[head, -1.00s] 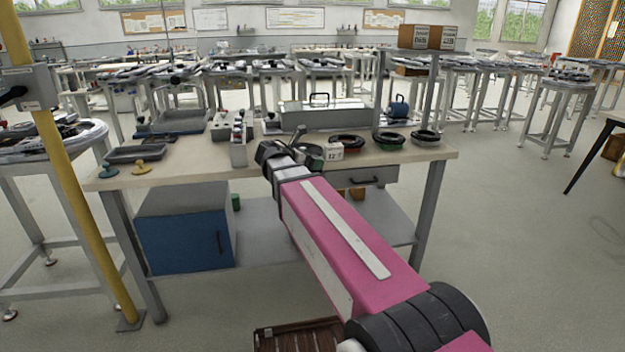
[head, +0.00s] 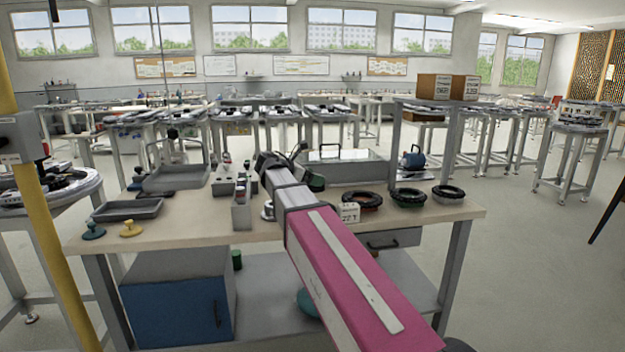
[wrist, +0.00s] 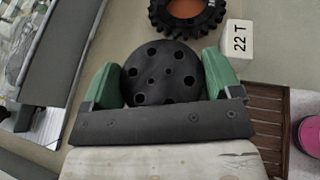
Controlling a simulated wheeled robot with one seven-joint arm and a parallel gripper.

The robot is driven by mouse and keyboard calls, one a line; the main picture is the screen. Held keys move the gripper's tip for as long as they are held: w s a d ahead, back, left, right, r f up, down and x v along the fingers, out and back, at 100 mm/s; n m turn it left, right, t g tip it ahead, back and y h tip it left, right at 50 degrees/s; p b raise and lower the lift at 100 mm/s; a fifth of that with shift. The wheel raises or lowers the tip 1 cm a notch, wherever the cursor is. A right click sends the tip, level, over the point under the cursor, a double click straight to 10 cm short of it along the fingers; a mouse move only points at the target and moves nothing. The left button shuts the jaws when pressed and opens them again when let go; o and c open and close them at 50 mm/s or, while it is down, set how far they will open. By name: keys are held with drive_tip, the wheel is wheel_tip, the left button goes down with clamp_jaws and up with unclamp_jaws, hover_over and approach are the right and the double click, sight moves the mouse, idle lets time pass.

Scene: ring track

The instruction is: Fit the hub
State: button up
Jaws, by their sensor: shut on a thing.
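The hub (wrist: 163,73) is a round black disc with several holes, seen face-on in the wrist view. My gripper (wrist: 161,68) is shut on it, with one green finger on each side of its rim. In the head view my gripper end (head: 285,160) is over the workbench (head: 200,222), and the hub cannot be made out clearly there. A toothed black ring with an orange inside (wrist: 187,14) lies ahead of the hub, apart from it. The same ring (head: 362,201) is on the bench beside a white "22 T" block (head: 348,212). That block also shows in the wrist view (wrist: 237,40).
Two more dark rings, one with green (head: 408,198) and one grey inside (head: 448,192), lie to the right. Grey metal blocks (head: 241,211) stand left of my arm. A grey case (head: 345,167) is behind. A yellow post (head: 48,230) stands at the left.

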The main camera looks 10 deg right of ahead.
drive_tip(key=shift+f, duration=2.85)
drive_tip(key=shift+f, duration=1.05)
drive_tip(key=o, duration=1.1)
drive_tip(key=shift+o, duration=0.2)
wheel_tip(320, 180, up, 4)
drive_tip(key=shift+r, duration=0.1)
drive_tip(key=s+a+r, duration=0.6)
drive_tip(key=a, duration=0.4)
drive_tip(key=shift+r, duration=0.35)
